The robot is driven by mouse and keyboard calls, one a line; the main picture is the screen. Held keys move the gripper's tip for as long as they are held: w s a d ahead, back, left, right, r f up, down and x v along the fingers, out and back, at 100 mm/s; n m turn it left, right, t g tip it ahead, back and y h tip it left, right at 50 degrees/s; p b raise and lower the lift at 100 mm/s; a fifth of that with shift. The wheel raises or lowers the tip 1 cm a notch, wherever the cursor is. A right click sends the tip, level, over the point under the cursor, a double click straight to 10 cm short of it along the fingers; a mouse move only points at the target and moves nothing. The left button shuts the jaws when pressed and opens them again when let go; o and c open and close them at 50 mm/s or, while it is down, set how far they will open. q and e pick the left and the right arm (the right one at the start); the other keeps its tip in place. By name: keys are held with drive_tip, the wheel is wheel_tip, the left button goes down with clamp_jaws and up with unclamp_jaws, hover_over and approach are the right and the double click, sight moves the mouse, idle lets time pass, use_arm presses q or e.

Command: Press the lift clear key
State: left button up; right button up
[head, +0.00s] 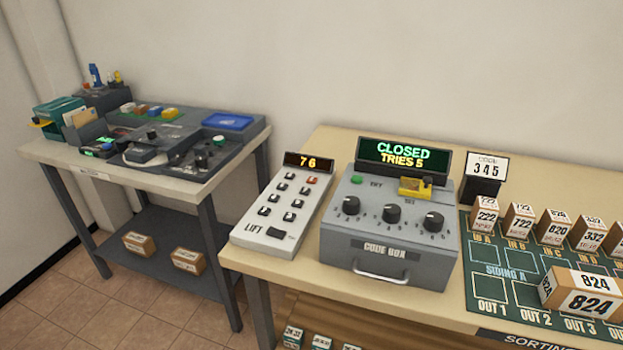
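The light grey LIFT keypad (245,221) lies near the left end of the beige table in the head view. Its small display (308,162) reads 76 in amber. Its face carries rows of small black keys and one red key (311,180) at the upper right. A larger dark patch (277,234) sits beside the word LIFT. The key labels are too small to read, so I cannot tell which is the clear key. Neither of my grippers is in view.
The grey code box (340,246) stands just right of the keypad; its screen (402,155) reads CLOSED, TRIES 5. A card (487,167) shows 345. Numbered boxes stand on a green sorting mat (492,252) at right. A second table (58,153) with devices stands left, beyond a gap.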

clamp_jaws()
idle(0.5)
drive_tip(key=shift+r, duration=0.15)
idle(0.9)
